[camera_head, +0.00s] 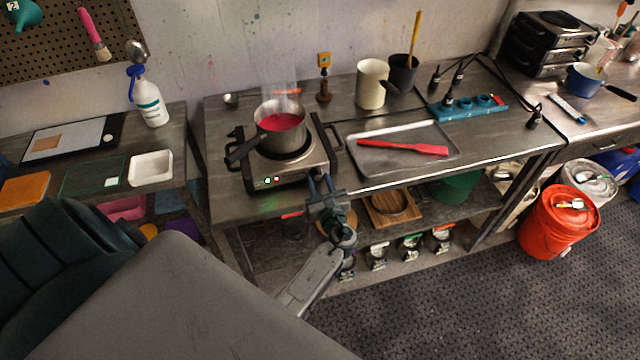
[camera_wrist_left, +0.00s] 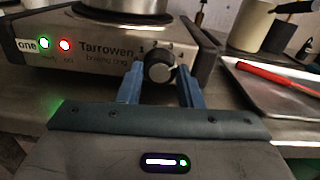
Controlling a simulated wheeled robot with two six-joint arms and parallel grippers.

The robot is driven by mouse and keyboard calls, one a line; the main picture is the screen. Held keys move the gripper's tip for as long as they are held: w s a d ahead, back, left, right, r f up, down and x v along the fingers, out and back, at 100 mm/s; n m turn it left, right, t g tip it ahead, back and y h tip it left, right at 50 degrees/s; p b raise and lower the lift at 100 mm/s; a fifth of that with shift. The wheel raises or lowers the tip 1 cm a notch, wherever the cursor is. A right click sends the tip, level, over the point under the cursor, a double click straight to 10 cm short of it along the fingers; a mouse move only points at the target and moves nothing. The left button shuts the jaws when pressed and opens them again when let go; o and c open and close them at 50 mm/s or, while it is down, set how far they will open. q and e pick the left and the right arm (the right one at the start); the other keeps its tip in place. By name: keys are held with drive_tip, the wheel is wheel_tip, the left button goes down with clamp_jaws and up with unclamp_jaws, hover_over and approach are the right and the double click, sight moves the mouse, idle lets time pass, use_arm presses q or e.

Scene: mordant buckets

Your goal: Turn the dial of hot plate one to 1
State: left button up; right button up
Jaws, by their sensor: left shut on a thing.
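Hot plate one (camera_head: 294,175) stands on the steel bench, its front panel toward me. In the left wrist view its panel (camera_wrist_left: 100,58) reads "one" and "Tarrowen", with a green and a red light lit. The dark round dial (camera_wrist_left: 160,68) is at the panel's right end, with small numerals above it. A pale mark shows on the dial, but I cannot tell which numeral it points to. My left gripper (camera_head: 318,179) is at the panel's right front, its blue fingers (camera_wrist_left: 160,86) shut on the dial from both sides. My right gripper is out of view.
A steaming pot of red liquid (camera_head: 281,122) sits on the hot plate, its handle out to the left. A metal tray (camera_head: 375,168) with a red spatula (camera_head: 402,147) lies right of it. A blue power strip (camera_head: 467,107) is farther right. Jars stand on the shelf below.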

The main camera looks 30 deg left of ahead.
use_arm(q)
drive_tip(key=shift+f+b, duration=0.2)
drive_tip(key=shift+b, duration=0.1)
drive_tip(key=n+b, duration=1.1)
drive_tip(key=b, duration=0.2)
drive_tip(key=shift+f+n+b, duration=0.1)
drive_tip(key=shift+n+b, duration=0.2)
drive_tip(key=shift+b, duration=0.05)
drive_tip(key=n+b, duration=0.3)
drive_tip(key=b, duration=0.1)
drive_tip(key=shift+n, duration=0.3)
drive_tip(key=shift+n+b, duration=0.9)
drive_tip(key=shift+b, duration=0.05)
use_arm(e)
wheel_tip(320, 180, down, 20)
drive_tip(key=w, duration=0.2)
use_arm(q)
drive_tip(key=n+b, duration=0.1)
drive_tip(key=b, duration=0.1)
drive_tip(key=n+b, duration=0.2)
drive_tip(key=shift+r+n, duration=0.4)
drive_tip(key=shift+n, duration=0.2)
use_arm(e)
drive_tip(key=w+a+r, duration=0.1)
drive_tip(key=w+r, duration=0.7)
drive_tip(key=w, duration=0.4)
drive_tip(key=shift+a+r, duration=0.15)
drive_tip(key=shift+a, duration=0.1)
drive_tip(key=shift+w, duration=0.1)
